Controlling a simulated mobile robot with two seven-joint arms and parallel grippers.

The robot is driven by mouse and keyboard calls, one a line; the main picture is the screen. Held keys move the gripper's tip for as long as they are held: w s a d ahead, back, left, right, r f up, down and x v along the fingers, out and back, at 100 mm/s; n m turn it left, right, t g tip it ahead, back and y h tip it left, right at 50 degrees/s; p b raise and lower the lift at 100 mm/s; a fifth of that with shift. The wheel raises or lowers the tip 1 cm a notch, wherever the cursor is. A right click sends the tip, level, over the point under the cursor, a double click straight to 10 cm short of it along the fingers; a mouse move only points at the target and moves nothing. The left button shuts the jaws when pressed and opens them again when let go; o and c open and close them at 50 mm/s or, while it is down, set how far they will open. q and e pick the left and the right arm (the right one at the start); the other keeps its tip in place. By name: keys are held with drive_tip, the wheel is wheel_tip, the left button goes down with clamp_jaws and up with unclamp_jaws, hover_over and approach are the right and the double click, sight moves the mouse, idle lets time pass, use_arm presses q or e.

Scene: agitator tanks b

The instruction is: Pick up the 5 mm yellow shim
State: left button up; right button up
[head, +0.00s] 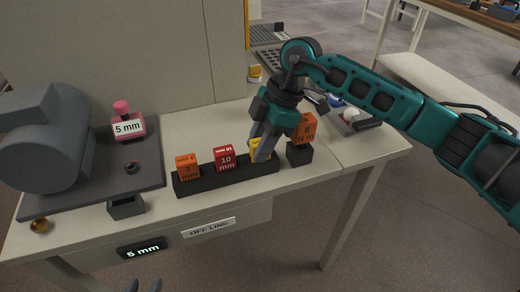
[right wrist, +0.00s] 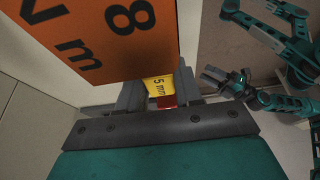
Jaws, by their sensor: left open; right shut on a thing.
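The yellow 5 mm shim (head: 267,155) is at the right end of the black rack (head: 225,178). My right gripper (head: 260,152) comes down on it from above, shut on it with a finger on either side. In the right wrist view the yellow shim (right wrist: 157,87) shows its "5 mm" label between the fingers. The fingers partly hide it, and I cannot tell whether its bottom still touches the rack. My left gripper (head: 144,287) is open and empty, only its tips showing at the bottom edge in front of the bench.
A red 10 mm block (head: 224,158) and an orange 3 mm block (head: 187,167) stand in the rack. An orange block marked 8 N m (head: 306,128) on a black stand is close right of my right gripper. A grey machine (head: 45,140) fills the left.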

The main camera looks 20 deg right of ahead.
drive_tip(key=c, duration=0.4)
drive_tip(key=shift+r, duration=0.1)
